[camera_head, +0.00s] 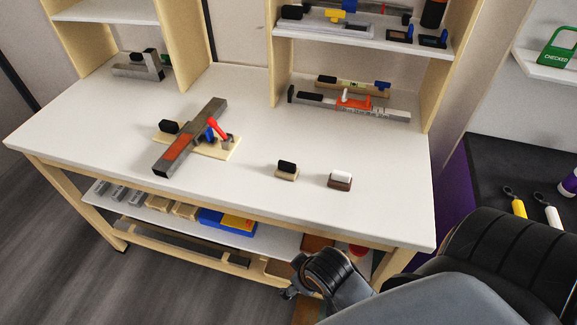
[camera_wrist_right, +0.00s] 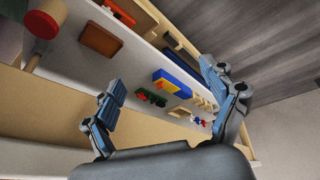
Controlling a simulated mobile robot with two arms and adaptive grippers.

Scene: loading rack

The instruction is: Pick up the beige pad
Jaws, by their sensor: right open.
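The beige pad (camera_head: 287,175), a small block with a beige base and a black top, sits on the white tabletop right of the middle. A similar pad with a brown base and white top (camera_head: 340,180) sits just right of it. My right gripper (camera_wrist_right: 160,88) is open and empty in the right wrist view, facing the lower shelf. In the head view only part of it (camera_head: 294,289) shows, near the table's front edge, apart from the beige pad. The beige pad is not seen in the wrist view. My left gripper is not in view.
A wooden jig with a metal bar (camera_head: 190,140) lies left on the table (camera_head: 100,125). Levels (camera_head: 350,103) lie at the back right. A blue and yellow box (camera_head: 228,222) sits on the lower shelf, also in the wrist view (camera_wrist_right: 172,83). The tabletop around the pads is clear.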

